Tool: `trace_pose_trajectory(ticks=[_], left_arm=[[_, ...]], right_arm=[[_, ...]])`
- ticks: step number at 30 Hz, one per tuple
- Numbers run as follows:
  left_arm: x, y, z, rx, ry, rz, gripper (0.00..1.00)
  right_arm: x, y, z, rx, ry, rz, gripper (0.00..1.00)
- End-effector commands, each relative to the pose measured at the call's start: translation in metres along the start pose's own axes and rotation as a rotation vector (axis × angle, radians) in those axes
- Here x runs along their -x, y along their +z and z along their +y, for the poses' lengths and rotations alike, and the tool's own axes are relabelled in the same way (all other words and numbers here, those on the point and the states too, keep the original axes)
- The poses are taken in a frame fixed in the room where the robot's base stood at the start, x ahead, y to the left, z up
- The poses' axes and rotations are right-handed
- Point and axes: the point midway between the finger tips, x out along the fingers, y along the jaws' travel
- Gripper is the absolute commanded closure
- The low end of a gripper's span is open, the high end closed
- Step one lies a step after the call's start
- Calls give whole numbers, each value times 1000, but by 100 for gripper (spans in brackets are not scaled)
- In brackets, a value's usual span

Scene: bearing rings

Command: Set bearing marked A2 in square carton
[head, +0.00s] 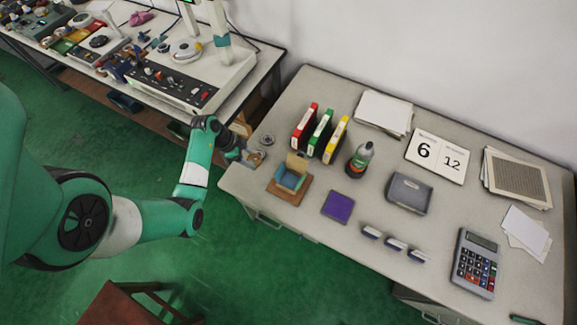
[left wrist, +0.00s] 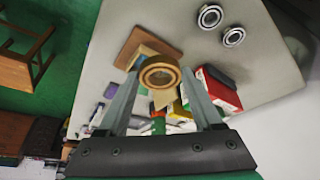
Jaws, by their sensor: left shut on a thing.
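My left gripper (head: 243,153) is over the left end of the desk. In the left wrist view its two fingers are shut on a brass-coloured bearing ring (left wrist: 160,86), held above the desk. No marking on this ring can be read. Two silvery bearing rings lie on the desk, one (left wrist: 209,16) farther and one (left wrist: 233,36) nearer the red binder. The open square carton (head: 291,181), blue inside with a raised flap, stands on a brown board to the gripper's right. The held ring partly hides it in the left wrist view. My right gripper is not in view.
Red, green and yellow binders (head: 321,137) stand behind the carton. A bottle (head: 359,161), a purple pad (head: 338,206) and a grey tray (head: 408,194) are to its right. A calculator (head: 475,263) lies farther right. A second table (head: 262,75) stands at the upper left.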

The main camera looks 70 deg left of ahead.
Motion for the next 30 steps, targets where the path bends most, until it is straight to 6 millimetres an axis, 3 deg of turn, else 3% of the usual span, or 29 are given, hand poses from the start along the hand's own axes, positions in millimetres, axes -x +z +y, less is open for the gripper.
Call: trace_pose_trajectory(ticks=[9, 15, 23, 30], left_arm=[[-70, -59, 28, -9, 4, 0, 100], [-115, -70, 37, -3, 2, 0, 100], [-126, -76, 40, -1, 0, 1, 100], [-162, -68, 43, 0, 2, -1, 100]], right_arm=[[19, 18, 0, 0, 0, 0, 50], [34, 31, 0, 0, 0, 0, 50], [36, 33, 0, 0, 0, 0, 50], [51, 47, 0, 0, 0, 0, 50]])
